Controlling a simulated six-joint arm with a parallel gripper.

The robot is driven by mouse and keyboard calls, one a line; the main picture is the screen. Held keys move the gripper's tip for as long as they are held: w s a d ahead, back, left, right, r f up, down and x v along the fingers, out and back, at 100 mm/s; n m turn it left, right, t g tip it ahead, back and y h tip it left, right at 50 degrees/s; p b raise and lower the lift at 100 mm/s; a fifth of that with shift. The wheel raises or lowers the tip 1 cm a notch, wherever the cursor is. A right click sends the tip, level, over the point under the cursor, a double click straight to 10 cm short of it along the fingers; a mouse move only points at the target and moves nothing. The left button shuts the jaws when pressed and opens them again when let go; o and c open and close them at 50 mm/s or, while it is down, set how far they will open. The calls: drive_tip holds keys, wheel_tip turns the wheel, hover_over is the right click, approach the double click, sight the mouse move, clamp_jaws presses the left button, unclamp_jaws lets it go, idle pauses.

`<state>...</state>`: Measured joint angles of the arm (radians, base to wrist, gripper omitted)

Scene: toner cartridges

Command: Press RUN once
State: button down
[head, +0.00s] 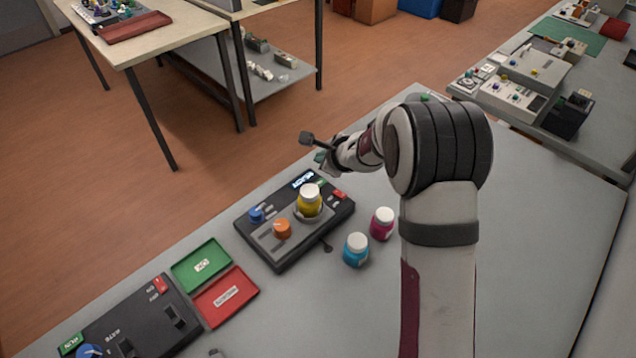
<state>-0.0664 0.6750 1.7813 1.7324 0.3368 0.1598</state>
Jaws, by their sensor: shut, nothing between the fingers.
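A black machine with a grey front panel (264,243) stands on the grey table. A small lit display (303,179) is at its back edge, with a small green button (320,183) beside it, its lettering too small to read. A yellow bottle with a white cap (309,203) stands upright on the machine's round seat. My gripper (320,159) is shut and empty, beyond the machine's back edge and apart from the green button in the picture. My wrist partly hides the fingers. A second black machine (135,325) at lower left has a green label reading RUN (72,343).
A red switch (340,194), an orange knob (282,229) and a blue knob (257,214) are on the machine. Cyan (356,250) and magenta (382,224) bottles stand at its right. Green (201,265) and red (226,297) trays lie left. The table's right side is clear.

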sight(318, 185)
wheel_tip(318, 185, down, 6)
drive_tip(key=shift+f, duration=0.25)
idle(2.0)
drive_tip(key=shift+f, duration=0.4)
